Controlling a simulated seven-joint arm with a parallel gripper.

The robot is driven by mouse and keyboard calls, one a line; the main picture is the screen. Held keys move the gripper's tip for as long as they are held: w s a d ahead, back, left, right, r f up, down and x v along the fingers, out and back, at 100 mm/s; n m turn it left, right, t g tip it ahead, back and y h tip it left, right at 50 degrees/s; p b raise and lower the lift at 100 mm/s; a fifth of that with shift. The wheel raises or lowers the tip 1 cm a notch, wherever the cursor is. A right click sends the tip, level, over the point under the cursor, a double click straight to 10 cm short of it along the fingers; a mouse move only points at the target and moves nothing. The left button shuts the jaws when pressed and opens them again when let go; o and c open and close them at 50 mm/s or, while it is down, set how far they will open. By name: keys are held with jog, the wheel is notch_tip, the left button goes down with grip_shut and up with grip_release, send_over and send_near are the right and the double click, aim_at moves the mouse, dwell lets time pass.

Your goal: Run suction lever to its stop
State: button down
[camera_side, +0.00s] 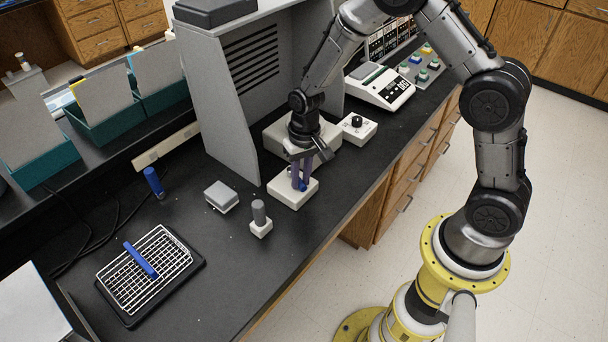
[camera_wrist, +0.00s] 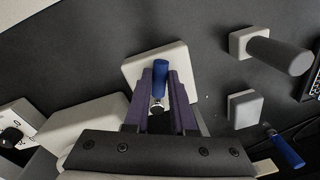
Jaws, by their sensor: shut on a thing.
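The suction lever (camera_wrist: 160,77) has a blue round handle on a pale square base (camera_wrist: 133,66). In the side view the blue handle (camera_side: 304,185) is mostly hidden by my fingers, above the same base (camera_side: 290,198) on the black bench. My gripper (camera_side: 300,175) points down at it with its purple fingers. In the wrist view my gripper (camera_wrist: 161,92) has one finger on each side of the blue handle and is shut on it. The lever's pivot and stop cannot be made out.
A wire rack (camera_side: 163,243) lies front left. A dial box (camera_side: 357,128) is behind right. A grey panel (camera_side: 218,95) rises behind.

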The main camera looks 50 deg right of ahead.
jog(key=shift+w+a+m, duration=0.1)
jog(key=shift+a+m, duration=0.15)
jog(key=shift+m, duration=0.25)
jog(key=c, duration=0.8)
grip_release()
jog(key=shift+o, duration=0.2)
jog(key=shift+r, duration=0.1)
notch_tip(320, 180, up, 14)
jog(key=shift+s+d, duration=0.2)
jog(key=shift+d, duration=0.2)
